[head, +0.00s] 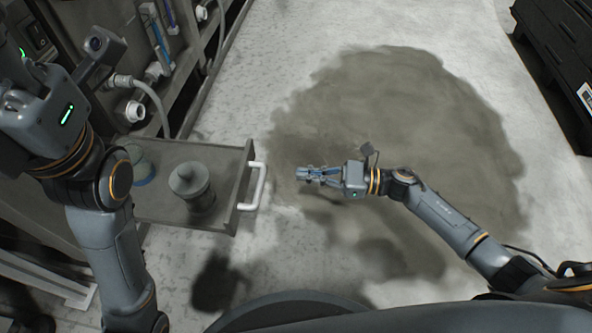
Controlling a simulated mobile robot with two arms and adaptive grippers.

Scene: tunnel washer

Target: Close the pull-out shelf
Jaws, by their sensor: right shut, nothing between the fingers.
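The pull-out shelf (164,209) is a grey tray that sticks out from the machine at the left. Its white bar handle (255,187) is on the shelf's right end. A grey lidded pot (190,188) stands on the shelf, and another round container (138,163) with a blue band is partly behind my left arm. My right gripper (303,174) is shut and empty, to the right of the handle and apart from it. My left arm crosses in front of the shelf's left part; its gripper's fingers are not visible.
The machine's side (115,60) carries a hose (150,95), fittings and blue-marked tubes above the shelf. A large dark wet patch (420,140) covers the floor to the right. A dark cabinet (562,55) stands at the top right. The floor around the handle is clear.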

